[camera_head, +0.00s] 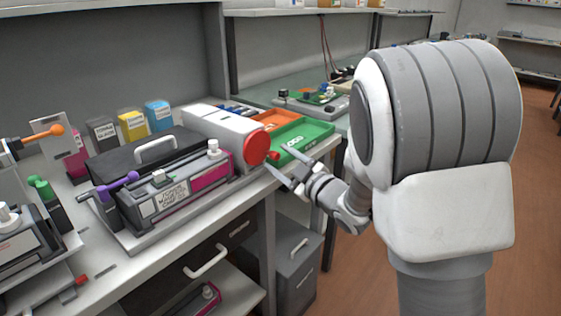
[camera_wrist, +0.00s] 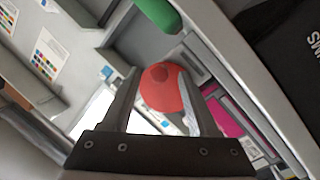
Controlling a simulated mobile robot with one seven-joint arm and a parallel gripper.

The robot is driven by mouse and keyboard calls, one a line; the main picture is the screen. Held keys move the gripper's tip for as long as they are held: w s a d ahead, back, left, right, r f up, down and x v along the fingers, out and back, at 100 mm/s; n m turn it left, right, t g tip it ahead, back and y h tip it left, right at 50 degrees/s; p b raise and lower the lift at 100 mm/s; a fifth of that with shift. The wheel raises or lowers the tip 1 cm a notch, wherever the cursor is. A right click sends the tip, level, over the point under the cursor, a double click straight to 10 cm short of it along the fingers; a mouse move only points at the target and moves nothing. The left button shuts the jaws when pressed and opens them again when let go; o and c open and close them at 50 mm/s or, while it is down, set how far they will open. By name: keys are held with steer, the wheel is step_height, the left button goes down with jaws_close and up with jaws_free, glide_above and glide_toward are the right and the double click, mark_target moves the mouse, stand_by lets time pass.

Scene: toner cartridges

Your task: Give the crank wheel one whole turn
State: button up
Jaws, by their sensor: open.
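The crank wheel is a red disc (camera_head: 257,149) on the right end of a white housing (camera_head: 222,131) on the bench. A small red knob (camera_head: 273,156) sticks out from its face, toward my gripper. My gripper (camera_head: 276,158) is open, its fingertips close to the knob, one above and one below it in the head view. In the wrist view, a red rounded shape (camera_wrist: 163,92), the wheel with its knob, shows between the open fingers of my gripper (camera_wrist: 158,75). I cannot tell whether a finger touches it.
A cartridge unit with a purple lever (camera_head: 117,186) stands to the left on the bench. A green tray (camera_head: 300,137) and an orange tray (camera_head: 277,120) lie behind the wheel. Below are a drawer handle (camera_head: 208,262) and a grey cabinet (camera_head: 298,262). Floor is open at right.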

steer(key=shift+w+a, duration=0.1)
steer(key=shift+c, duration=0.2)
jaws_close()
steer(key=shift+m, duration=0.3)
